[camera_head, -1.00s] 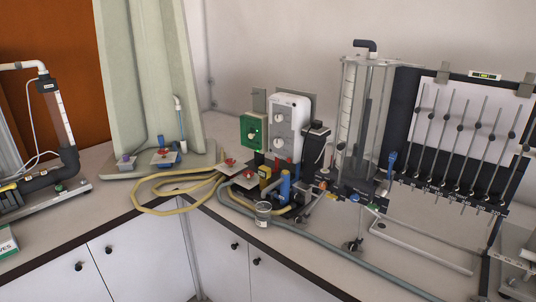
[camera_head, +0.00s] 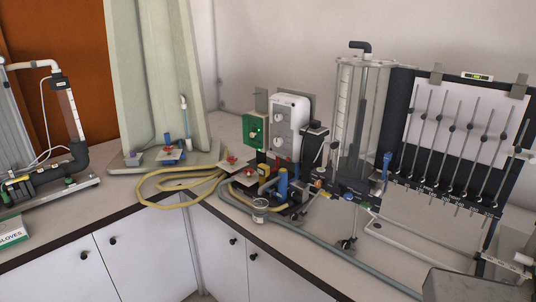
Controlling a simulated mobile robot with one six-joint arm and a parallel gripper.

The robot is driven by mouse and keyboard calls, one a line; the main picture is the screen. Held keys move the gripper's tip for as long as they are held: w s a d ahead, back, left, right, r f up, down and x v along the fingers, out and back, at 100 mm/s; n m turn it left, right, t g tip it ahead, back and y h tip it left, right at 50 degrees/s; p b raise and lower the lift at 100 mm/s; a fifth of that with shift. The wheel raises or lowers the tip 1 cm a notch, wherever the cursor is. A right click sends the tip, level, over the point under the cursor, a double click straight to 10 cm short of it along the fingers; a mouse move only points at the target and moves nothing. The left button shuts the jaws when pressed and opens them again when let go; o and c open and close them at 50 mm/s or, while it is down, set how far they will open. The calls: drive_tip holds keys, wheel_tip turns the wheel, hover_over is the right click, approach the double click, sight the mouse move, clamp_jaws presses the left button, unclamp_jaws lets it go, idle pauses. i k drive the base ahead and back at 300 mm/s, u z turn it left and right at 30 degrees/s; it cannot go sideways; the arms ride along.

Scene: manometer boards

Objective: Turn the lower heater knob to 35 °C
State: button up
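The white heater unit (camera_head: 290,122) stands upright against the back wall, just left of the tall clear cylinder. It carries two round pale knobs, an upper one (camera_head: 278,116) and a lower one (camera_head: 279,142). Both are small here, and I cannot read any scale or pointer setting. A few dark and red parts sit just below the lower knob. My gripper is not in view, and nothing is seen touching either knob.
A green box (camera_head: 254,131) with a knob stands left of the heater. Pumps, a glass jar (camera_head: 260,210) and yellow hose (camera_head: 160,204) crowd the counter in front. A clear cylinder (camera_head: 355,125) and manometer board (camera_head: 462,135) stand right. A grey block shows at bottom right.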

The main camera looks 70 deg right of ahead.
sight(278, 142)
drive_tip(key=u, duration=0.1)
drive_tip(key=i, duration=1.55)
drive_tip(key=u, duration=0.35)
drive_tip(key=k, duration=0.2)
drive_tip(key=z, duration=3.25)
